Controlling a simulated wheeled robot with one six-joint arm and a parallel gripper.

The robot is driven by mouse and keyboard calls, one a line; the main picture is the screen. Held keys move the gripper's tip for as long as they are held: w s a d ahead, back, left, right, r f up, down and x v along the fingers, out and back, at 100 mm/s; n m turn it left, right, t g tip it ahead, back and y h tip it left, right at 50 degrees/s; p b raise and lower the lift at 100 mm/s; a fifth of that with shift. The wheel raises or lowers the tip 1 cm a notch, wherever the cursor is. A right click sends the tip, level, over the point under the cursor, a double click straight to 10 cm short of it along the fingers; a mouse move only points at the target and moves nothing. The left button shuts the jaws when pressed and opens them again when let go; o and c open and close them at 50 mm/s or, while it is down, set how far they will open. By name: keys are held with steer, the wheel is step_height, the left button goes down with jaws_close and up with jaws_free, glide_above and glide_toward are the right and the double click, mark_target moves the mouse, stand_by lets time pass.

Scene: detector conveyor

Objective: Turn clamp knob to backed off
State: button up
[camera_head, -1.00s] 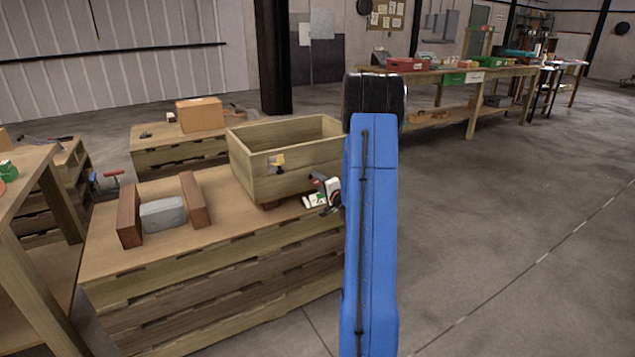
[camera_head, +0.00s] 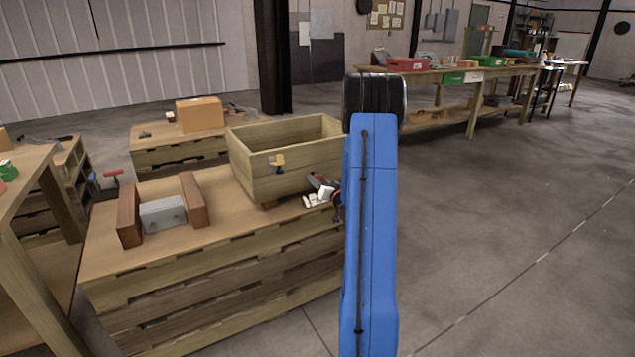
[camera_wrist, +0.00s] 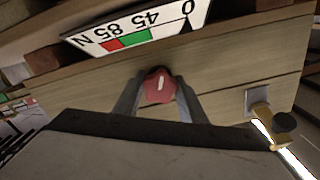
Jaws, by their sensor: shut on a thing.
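The red clamp knob (camera_wrist: 159,88) sits between the two grey fingers of my gripper (camera_wrist: 158,97) in the wrist view, and the gripper is shut on it. A short pale line shows on the knob's face, running roughly up and down in the picture. In the head view my gripper is at the front right of the wooden crate (camera_head: 262,185), largely hidden by my blue arm; the knob cannot be made out clearly there.
A brass-coloured fitting with a dark knob (camera_wrist: 268,122) is on the wooden wall, right of my gripper. On the pallet-stack bench (camera_head: 205,228), a grey block (camera_head: 163,214) lies between two brown blocks. The floor to the right is clear.

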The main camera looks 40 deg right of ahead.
steer(key=n, duration=0.7)
steer(key=shift+s+f, duration=0.1)
steer(key=shift+f, duration=0.1)
steer(key=n, duration=0.6)
steer(key=shift+d+n, duration=0.1)
steer(key=shift+n, duration=0.3)
steer(key=n, duration=0.4)
steer(key=shift+r, duration=0.1)
steer(key=n, duration=0.4)
steer(key=shift+n, duration=0.3)
steer(key=o, duration=1.1)
steer(key=shift+d+r, duration=0.1)
steer(key=shift+c, duration=0.2)
steer(key=v, duration=1.7)
steer(key=shift+s, duration=0.2)
